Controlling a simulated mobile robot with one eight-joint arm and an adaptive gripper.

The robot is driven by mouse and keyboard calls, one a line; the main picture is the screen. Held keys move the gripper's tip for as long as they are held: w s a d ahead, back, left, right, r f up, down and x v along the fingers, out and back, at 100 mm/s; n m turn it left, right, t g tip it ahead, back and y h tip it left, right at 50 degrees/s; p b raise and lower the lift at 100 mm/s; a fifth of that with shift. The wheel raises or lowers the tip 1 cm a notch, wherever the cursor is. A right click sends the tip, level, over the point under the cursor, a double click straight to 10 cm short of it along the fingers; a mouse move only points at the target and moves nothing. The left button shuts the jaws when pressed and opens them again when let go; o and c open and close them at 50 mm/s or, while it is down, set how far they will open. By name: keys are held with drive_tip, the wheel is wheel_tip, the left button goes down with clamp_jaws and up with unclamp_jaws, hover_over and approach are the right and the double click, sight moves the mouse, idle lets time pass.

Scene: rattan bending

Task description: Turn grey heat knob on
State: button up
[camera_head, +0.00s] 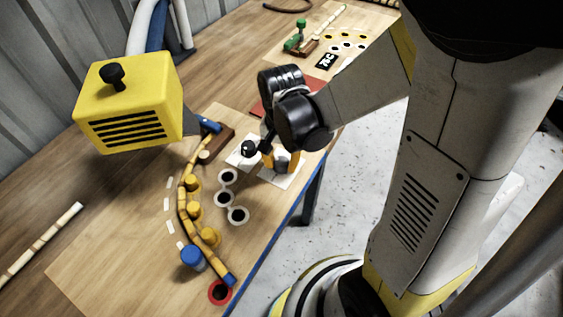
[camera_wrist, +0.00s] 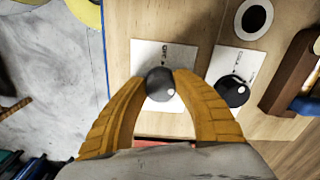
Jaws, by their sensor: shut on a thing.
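In the wrist view, the round grey knob (camera_wrist: 160,86) sits on a white plate (camera_wrist: 150,55) with small lettering. My gripper (camera_wrist: 162,80) has its two orange fingers closed against the knob's left and right sides. In the head view, my gripper (camera_head: 285,164) reaches down at the table's right edge, over the white plates, and the grey knob cannot be made out there. A black knob (camera_wrist: 231,92) stands on a second white plate just to the right, apart from my fingers. It also shows in the head view (camera_head: 248,148).
A yellow vented box (camera_head: 128,105) with a black top knob hangs over the table (camera_head: 110,245). A curved rattan pole (camera_head: 183,208) runs along yellow pegs, beside a blue peg (camera_head: 192,257). White rings (camera_head: 238,215) lie nearby.

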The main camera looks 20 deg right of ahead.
sight(281, 162)
drive_tip(key=shift+m, duration=0.3)
drive_tip(key=o, duration=1.2)
wheel_tip(281, 162, up, 12)
idle(0.3)
drive_tip(key=s+r+n+t, duration=0.1)
drive_tip(key=n+t, duration=0.1)
drive_tip(key=s+r+n+t, duration=0.1)
drive_tip(key=s+n+t, duration=0.1)
drive_tip(key=n, duration=0.1)
drive_tip(key=s+r+n+t, duration=0.2)
drive_tip(key=n+t, duration=0.1)
drive_tip(key=shift+d, duration=0.15)
